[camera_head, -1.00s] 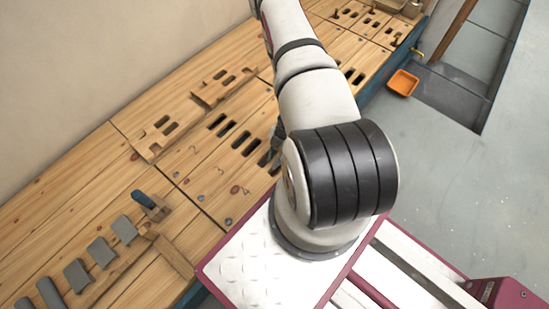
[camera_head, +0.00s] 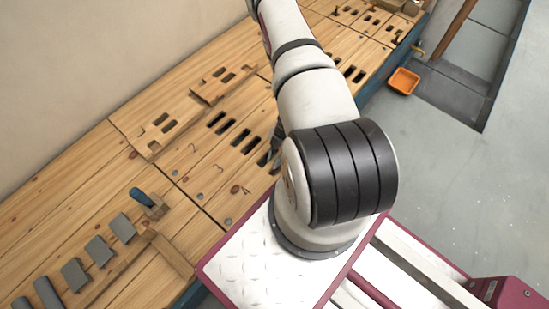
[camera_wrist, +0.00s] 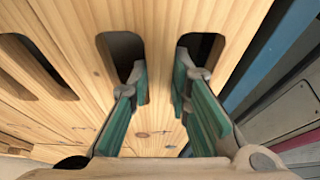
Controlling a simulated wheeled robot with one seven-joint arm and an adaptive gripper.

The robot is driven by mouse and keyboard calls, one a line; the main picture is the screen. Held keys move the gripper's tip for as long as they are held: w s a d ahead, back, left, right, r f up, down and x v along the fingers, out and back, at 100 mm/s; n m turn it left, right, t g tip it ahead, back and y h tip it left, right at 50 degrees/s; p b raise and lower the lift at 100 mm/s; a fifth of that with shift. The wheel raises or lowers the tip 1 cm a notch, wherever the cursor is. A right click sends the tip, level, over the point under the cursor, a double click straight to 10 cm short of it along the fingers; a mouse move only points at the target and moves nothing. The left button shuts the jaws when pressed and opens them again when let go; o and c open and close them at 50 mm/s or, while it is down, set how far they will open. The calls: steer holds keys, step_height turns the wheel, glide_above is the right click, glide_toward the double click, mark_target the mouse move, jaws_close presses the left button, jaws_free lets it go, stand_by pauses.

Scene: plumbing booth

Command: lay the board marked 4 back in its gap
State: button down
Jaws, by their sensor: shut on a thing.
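The board marked 4 (camera_head: 232,205) is the wooden board nearest the bench's front edge, with the dark mark 4 and a knot on it. It looks about level with the board beside it; whether it is fully seated I cannot tell. My arm hides its far part. My gripper (camera_wrist: 160,82) has its two teal-padded fingers down in two neighbouring slots of a board and is shut on the strip of wood between them. In the wrist view that board (camera_wrist: 160,45) lies along the bench's edge. In the head view my gripper is mostly hidden behind my arm.
Slotted wooden pieces (camera_head: 224,80) lie at the back of the bench. A blue-handled tool (camera_head: 143,197) and several grey blocks (camera_head: 100,251) are at the left. An orange tray (camera_head: 403,81) is on the floor at the right. A wall bounds the back.

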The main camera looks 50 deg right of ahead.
steer(key=shift+f, duration=0.15)
steer(key=c, duration=1.4)
jaws_free()
steer(key=v, duration=1.2)
